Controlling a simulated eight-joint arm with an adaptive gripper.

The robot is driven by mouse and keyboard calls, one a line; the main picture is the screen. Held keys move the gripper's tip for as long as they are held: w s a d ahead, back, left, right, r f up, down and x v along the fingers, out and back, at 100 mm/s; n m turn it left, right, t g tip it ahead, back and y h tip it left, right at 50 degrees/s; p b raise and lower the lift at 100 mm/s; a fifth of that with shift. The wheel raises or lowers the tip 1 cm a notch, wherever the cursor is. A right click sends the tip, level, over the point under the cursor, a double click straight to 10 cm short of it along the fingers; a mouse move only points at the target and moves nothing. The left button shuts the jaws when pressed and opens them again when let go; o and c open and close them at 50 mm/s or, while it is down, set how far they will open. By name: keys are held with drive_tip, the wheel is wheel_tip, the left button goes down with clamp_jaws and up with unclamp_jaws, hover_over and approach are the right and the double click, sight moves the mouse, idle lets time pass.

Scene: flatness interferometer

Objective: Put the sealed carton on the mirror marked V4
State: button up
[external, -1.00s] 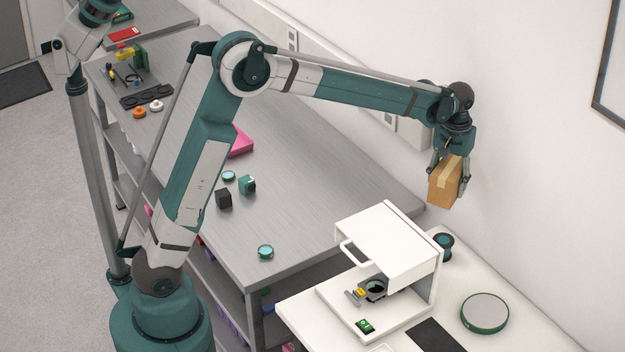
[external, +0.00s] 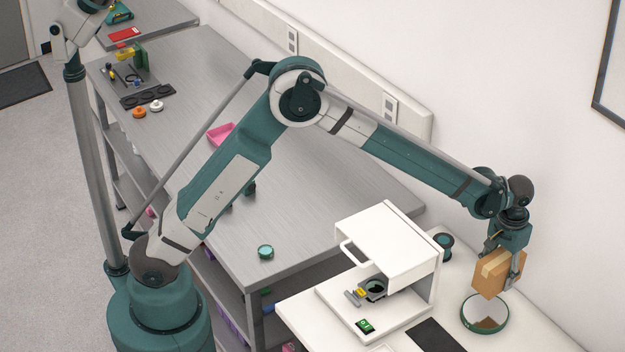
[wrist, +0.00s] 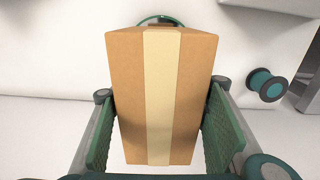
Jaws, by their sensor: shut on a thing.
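My gripper (external: 504,268) is shut on a brown carton (external: 495,275) with a pale tape strip. It holds the carton in the air, roughly upright, over the back part of a round mirror (external: 479,314) with a dark green rim. The mirror lies on the white table and reflects some brown. No V4 mark is legible. In the wrist view the carton (wrist: 185,100) sits between both green finger pads and covers most of the middle. Part of a green rim (wrist: 160,19) shows beyond the carton's top edge.
A white instrument housing (external: 390,236) with a handle stands left of the mirror. A dark green spool (external: 444,243) stands behind it, near the wall. A dark mat (external: 436,337) lies at the front. A small teal-topped disc (external: 265,252) is on the grey bench's corner.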

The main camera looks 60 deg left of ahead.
sight(511, 290)
drive_tip(key=shift+s+d+f, duration=0.2)
drive_tip(key=shift+d, duration=0.3)
drive_tip(key=shift+s+d+f, duration=0.15)
drive_tip(key=shift+s+d, duration=0.05)
drive_tip(key=shift+d, duration=0.35)
drive_tip(key=shift+s+d+f, duration=0.2)
drive_tip(key=shift+d, duration=0.3)
drive_tip(key=shift+f+p, duration=0.3)
drive_tip(key=shift+f, duration=2.85)
drive_tip(key=shift+f, duration=1.85)
drive_tip(key=shift+f, duration=0.15)
drive_tip(key=o, duration=1)
